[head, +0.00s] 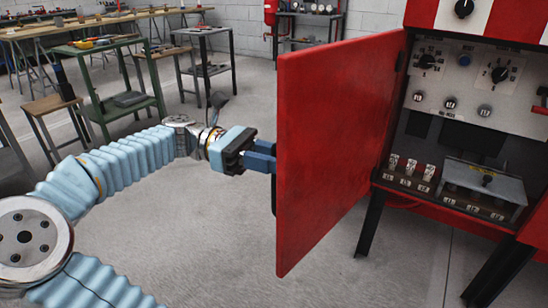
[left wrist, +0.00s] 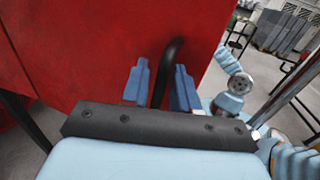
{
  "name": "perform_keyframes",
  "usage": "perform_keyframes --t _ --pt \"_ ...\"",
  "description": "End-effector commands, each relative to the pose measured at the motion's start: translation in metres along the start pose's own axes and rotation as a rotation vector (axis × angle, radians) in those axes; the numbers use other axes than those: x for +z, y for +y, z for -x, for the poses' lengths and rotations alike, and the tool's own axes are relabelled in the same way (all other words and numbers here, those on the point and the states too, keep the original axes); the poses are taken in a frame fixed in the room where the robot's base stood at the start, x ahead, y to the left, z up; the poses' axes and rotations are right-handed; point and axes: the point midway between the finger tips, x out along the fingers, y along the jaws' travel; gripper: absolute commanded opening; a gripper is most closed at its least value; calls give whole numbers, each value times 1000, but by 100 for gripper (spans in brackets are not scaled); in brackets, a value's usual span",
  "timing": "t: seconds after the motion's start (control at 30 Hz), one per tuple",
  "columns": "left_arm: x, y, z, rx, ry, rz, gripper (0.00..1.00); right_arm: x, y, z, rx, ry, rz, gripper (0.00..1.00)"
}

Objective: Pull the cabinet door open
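The red cabinet door (head: 335,140) stands swung wide open to the left of the cabinet (head: 480,90), whose inside shows in the head view. My left gripper (head: 264,157) is at the door's outer face, near its free edge; the door hides part of its fingers. In the left wrist view, the black door handle (left wrist: 168,68) passes between the two blue fingers of my left gripper (left wrist: 160,80). The fingers are apart, with a gap visible beside the handle. The red door also fills much of that view (left wrist: 80,50). My right gripper is in neither view.
The cabinet holds knobs and switches, and stands on black legs (head: 370,222). A green table (head: 105,45), a wooden stool (head: 50,105) and a small dark table (head: 203,60) stand behind my left arm. The grey floor (head: 215,240) left of the door is clear.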

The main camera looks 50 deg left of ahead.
Motion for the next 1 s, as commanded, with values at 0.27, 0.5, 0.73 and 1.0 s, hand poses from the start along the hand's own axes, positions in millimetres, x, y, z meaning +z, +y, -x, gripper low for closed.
perform_keyframes --t 0.27,0.5,0.73,1.0 --pt "0 0 3 0 -1 -1 29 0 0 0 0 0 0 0" --pt "0 1 45 1 -1 -2 29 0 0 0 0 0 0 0" --pt "0 1 101 0 0 -2 29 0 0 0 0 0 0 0" --pt "0 0 136 -1 -1 -2 29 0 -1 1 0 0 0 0"
